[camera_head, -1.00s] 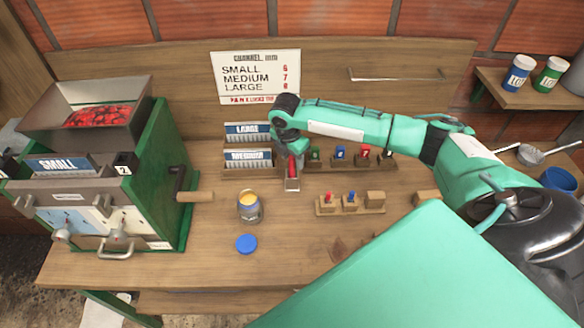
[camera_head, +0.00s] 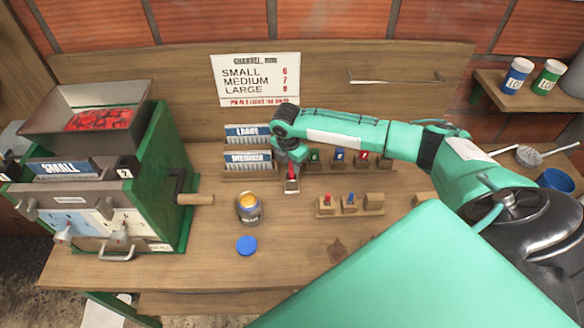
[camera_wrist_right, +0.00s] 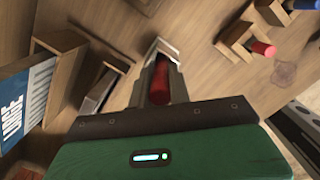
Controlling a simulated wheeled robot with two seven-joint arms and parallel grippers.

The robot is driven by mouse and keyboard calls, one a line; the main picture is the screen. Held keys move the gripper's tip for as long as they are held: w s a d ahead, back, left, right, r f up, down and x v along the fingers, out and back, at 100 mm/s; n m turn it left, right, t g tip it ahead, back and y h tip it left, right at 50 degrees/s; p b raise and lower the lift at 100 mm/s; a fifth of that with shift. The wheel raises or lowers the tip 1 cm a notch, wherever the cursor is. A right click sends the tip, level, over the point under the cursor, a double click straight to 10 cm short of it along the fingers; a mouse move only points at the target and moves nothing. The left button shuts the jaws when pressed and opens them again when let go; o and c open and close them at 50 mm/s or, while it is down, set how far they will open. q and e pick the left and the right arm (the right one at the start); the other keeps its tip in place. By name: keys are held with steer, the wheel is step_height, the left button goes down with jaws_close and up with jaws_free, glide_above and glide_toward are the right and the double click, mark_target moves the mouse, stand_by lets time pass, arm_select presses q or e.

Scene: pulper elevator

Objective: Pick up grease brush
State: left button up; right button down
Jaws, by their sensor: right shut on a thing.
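My right gripper (camera_head: 291,184) is over the bench, to the right of the MEDIUM card holder. It is shut on a red-handled thing (camera_wrist_right: 160,82), which shows between the fingers in the right wrist view. This may be the grease brush, but its bristles are hidden or too small to tell. An open tin (camera_head: 249,208) with yellow grease stands to the lower left of the gripper, apart from it. The tin's blue lid (camera_head: 246,245) lies in front of it. My left gripper is not in view.
The green pulper (camera_head: 180,150) with a crank handle stands at the left. A small wooden rack (camera_head: 325,208) holds red and blue pieces to the gripper's right. Another row of coloured pieces (camera_head: 340,157) is behind it. The bench front is mostly clear.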

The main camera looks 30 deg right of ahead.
step_height(320, 180, up, 20)
steer(key=b, duration=0.5)
steer(key=c, duration=2)
jaws_free()
jaws_close()
